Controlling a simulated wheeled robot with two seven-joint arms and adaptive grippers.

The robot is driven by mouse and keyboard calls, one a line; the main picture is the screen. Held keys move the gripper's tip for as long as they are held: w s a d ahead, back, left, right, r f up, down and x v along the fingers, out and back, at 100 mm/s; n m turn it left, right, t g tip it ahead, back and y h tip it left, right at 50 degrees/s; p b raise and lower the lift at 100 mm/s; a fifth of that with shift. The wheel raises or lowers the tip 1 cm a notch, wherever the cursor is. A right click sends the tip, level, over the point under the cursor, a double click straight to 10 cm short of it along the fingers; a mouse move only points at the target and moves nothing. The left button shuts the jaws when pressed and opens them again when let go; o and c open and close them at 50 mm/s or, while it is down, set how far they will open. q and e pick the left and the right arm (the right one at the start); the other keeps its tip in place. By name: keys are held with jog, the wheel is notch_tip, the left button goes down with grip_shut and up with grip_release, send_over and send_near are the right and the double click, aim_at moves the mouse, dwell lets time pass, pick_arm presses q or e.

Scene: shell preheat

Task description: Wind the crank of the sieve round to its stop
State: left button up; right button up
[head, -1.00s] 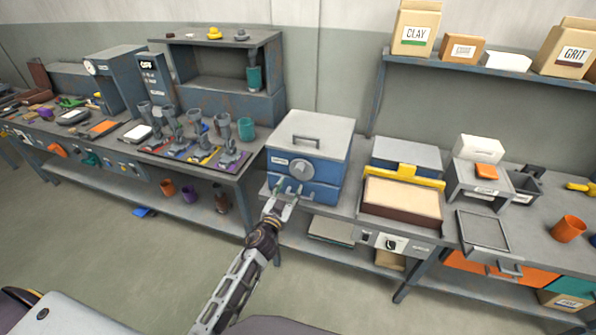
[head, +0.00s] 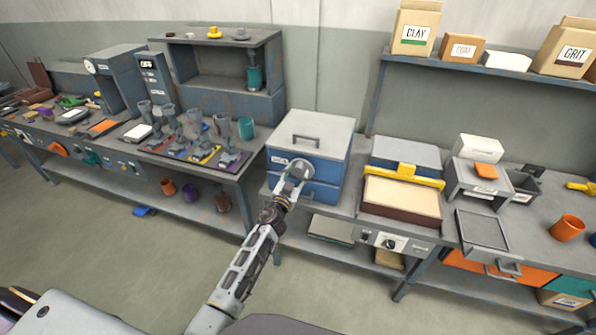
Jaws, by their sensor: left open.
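The sieve appears to be the blue box (head: 321,172) with a grey lid, standing on the middle bench. A round grey crank hub (head: 306,168) sits on its front face and is partly hidden now. My left gripper (head: 296,174) is open, with its fingers right in front of the hub. I cannot tell whether the fingers touch the crank or straddle its grip. The lower front of the box is partly covered by the gripper. My right gripper is not in view.
To the right stand a sand-coloured tray (head: 401,197) with a yellow bar (head: 404,176) and a grey drawer unit (head: 481,185). The left bench holds several grey stands and cups, including a teal cup (head: 246,128).

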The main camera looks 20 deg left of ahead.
pick_arm(q)
jog(key=shift+w, duration=1.45)
jog(key=c, duration=1)
